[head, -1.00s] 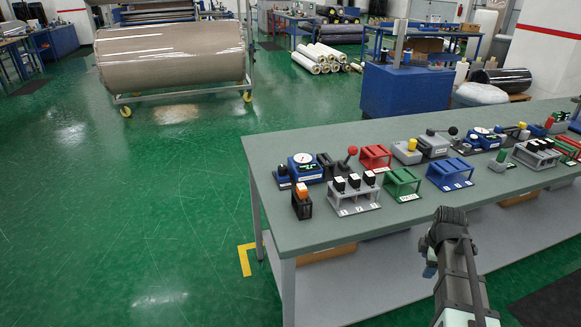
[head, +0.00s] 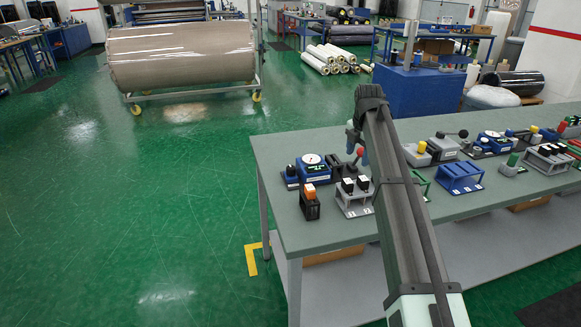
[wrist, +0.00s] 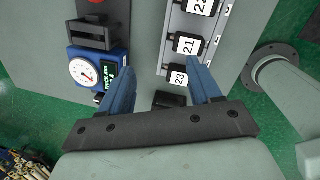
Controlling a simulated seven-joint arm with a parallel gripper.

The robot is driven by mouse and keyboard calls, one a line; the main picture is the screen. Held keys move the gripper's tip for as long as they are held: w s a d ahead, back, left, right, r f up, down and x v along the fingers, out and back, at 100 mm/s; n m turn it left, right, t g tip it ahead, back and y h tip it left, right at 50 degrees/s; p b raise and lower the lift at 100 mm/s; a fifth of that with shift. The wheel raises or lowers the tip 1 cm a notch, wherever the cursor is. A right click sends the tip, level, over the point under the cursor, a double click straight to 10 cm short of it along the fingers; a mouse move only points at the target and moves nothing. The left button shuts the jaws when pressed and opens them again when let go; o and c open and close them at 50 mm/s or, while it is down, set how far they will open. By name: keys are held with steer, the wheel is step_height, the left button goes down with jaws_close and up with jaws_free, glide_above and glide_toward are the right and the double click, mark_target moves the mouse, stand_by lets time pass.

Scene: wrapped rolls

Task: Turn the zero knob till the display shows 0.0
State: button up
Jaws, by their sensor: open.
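A blue gauge with a round white dial (head: 313,167) stands near the left end of the bench. In the wrist view the gauge (wrist: 82,58) is at the left, with a small dark display (wrist: 109,77) beside its dial; its digits are too small to read. I cannot make out the zero knob for certain. My gripper (head: 356,150) is over the bench, to the right of the gauge. In the wrist view my gripper (wrist: 160,72) has its blue fingers wide apart with nothing held between them. The left finger lies just right of the gauge's display side.
A grey rack (wrist: 177,45) with numbered blocks is near the right finger. A dark holder (wrist: 93,35) stands by the gauge. An orange-topped black block (head: 309,203) is at the bench's front left. Another blue gauge (head: 490,143) and several racks fill the bench further right.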

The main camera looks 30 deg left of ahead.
mark_target(290, 167)
steer(key=s+a+r+n+g, duration=0.2)
steer(key=a+n, duration=0.1)
steer(key=a, duration=2.1)
steer(key=shift+h, duration=0.4)
step_height(290, 167, down, 14)
steer(key=shift+w+r, duration=0.1)
steer(key=shift+c, duration=0.3)
steer(key=c, duration=1)
